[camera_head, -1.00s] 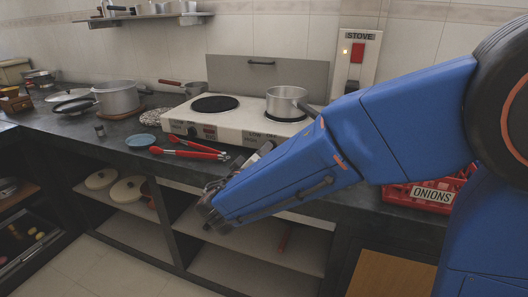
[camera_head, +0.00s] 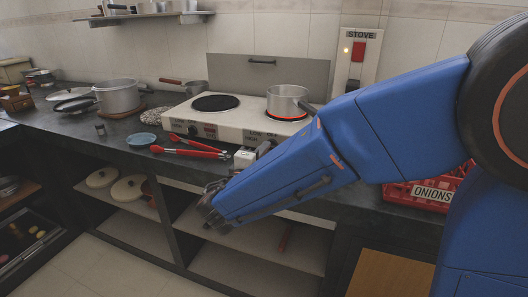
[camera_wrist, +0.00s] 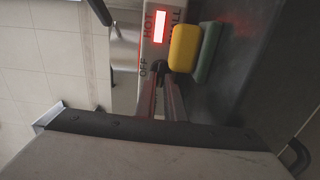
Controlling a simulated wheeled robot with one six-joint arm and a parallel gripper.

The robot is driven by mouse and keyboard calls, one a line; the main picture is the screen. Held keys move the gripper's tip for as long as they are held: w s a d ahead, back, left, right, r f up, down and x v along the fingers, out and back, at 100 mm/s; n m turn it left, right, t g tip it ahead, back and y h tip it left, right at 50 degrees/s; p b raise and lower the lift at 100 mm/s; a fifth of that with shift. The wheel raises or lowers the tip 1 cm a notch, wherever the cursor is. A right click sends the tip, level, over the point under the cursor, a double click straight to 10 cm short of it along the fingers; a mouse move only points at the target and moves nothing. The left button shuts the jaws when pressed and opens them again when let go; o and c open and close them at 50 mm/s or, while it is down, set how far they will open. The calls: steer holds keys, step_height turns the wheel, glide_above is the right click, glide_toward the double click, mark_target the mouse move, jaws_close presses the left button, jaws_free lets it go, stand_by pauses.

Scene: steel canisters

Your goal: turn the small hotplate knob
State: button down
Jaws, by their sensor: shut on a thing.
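The hotplate (camera_head: 231,124) is a white two-plate unit on the counter. Its right plate (camera_head: 287,119) glows orange-red under a steel pot (camera_head: 288,98); its left plate (camera_head: 215,103) is dark. In the wrist view, the small dark knob (camera_wrist: 160,67) is on the panel near the "OFF" mark, below a lit "HOT" lamp (camera_wrist: 160,26) and a label ending in "ALL". My gripper (camera_wrist: 160,82) is shut on the knob, its fingers on either side.
Red tongs (camera_head: 189,151) and a blue dish (camera_head: 141,140) lie left of the gripper. A yellow block (camera_wrist: 184,47) and a green one sit close beside the knob in the wrist view. A red onion crate (camera_head: 407,194) is on the right.

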stand_by(0.3)
steer(key=c, duration=1.8)
jaws_free()
steer(key=shift+c, duration=0.2)
steer(key=shift+s, duration=0.15)
steer(key=v, duration=1.7)
steer(key=shift+s+a, duration=0.1)
